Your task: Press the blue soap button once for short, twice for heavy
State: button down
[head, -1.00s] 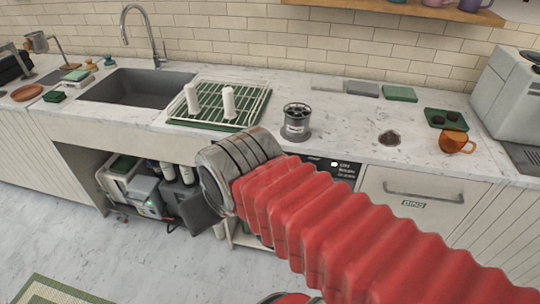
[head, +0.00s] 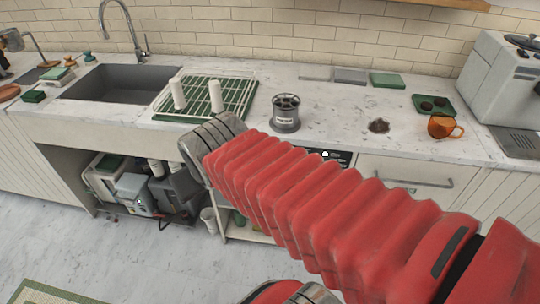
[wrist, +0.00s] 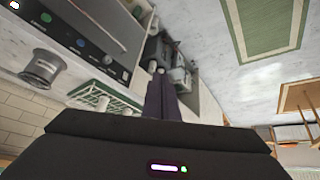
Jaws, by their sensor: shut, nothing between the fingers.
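The blue button (wrist: 81,43) is a small round spot on the dark control panel (wrist: 98,30) in the wrist view, in a row with a green button (wrist: 46,17) and other knobs. Its label is too small to read. In the head view my red arm covers most of the panel; only a dark strip with a white display (head: 331,155) shows. My gripper (wrist: 160,82) is shut and empty. Its dark fingers point toward the open under-sink space, apart from the panel. In the head view the fingers are hidden behind my wrist.
The counter above holds a grey canister (head: 286,113), a drying rack (head: 205,96) with white cylinders and an orange cup (head: 443,127). The under-sink space holds several boxes (head: 136,190). The floor (head: 120,250) in front is clear apart from a green-edged mat (head: 45,292).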

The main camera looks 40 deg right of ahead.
jog(key=w+d+f+m+t+h, duration=0.1)
jog(key=w+d+f+t, duration=0.1)
jog(key=w+d+f, duration=0.55)
jog(key=w+d+f+m+t+h, duration=0.1)
jog(key=w+d+f, duration=0.4)
jog(key=d, duration=0.6)
jog(key=s+d+f+m+t, duration=0.2)
jog(key=s+f+m+t, duration=0.1)
jog(key=f, duration=0.3)
jog(key=s+d+f+m+t+y, duration=0.1)
jog(key=s+d+f+m+t, duration=0.1)
jog(key=f, duration=0.4)
jog(key=shift+s+d+f+m+t, duration=0.2)
jog(key=shift+s+d+m+t, duration=0.2)
jog(key=shift+s+t, duration=0.4)
jog(key=shift+w+d, duration=0.15)
jog(key=shift+w, duration=0.05)
jog(key=w+d, duration=0.5)
jog(key=d, duration=0.1)
jog(key=shift+d, duration=0.35)
jog(key=shift+w+d, duration=0.1)
jog(key=shift+w, duration=0.05)
dwell(0.6)
jog(key=shift+w+d, duration=0.15)
jog(key=shift+d, duration=0.1)
